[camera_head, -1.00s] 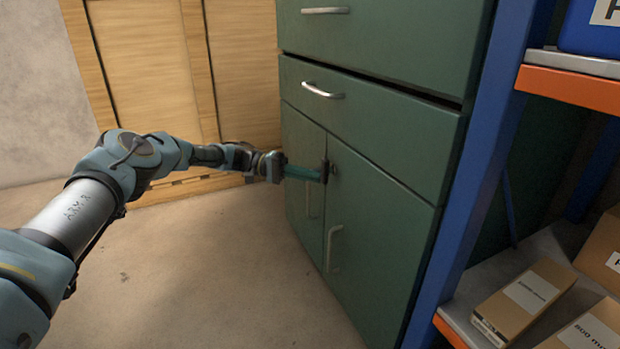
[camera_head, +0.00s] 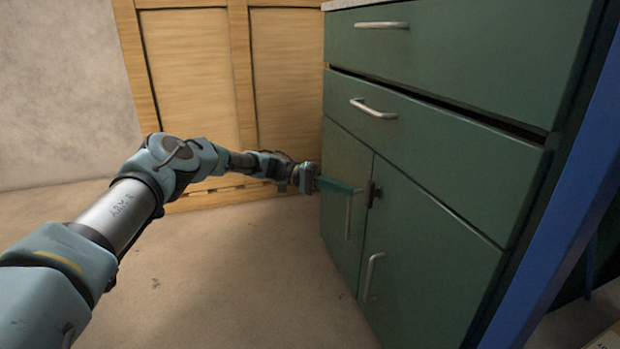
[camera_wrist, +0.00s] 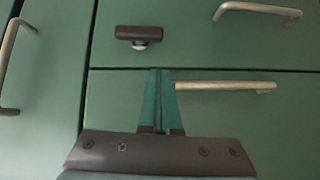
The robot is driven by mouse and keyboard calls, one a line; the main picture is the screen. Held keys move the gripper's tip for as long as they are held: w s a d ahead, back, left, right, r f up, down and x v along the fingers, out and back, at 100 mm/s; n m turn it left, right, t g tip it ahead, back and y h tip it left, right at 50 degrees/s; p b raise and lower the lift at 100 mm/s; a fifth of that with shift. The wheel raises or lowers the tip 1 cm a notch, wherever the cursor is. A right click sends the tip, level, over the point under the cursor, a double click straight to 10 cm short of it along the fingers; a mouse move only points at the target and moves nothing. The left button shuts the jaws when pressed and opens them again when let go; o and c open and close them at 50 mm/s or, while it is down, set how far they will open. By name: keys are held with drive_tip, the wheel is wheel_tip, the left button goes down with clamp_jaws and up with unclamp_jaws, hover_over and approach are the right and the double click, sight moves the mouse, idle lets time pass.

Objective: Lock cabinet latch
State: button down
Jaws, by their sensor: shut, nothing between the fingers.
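The green cabinet (camera_head: 450,228) has two lower doors, both closed against the frame. The latch (camera_head: 374,194) is a small dark bar on the right door beside the seam. In the wrist view the latch (camera_wrist: 139,34) lies parallel to the seam with a silver knob at its edge, not visibly crossing onto the other door. My gripper (camera_head: 358,190) is shut and empty, its teal fingers pointing at the doors just left of the latch. In the wrist view my gripper's fingertips (camera_wrist: 160,72) appear over the seam, below and slightly right of the latch. Contact cannot be told.
Bar handles stand out on the left door (camera_head: 348,215), right door (camera_head: 372,277) and drawer (camera_head: 373,108). A blue rack post (camera_head: 545,255) stands close on the right. A wooden crate (camera_head: 190,75) is behind my arm. The floor (camera_head: 215,275) in front is clear.

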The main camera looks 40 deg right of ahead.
drive_tip(key=v, duration=0.9)
drive_tip(key=shift+f, duration=0.1)
idle(0.4)
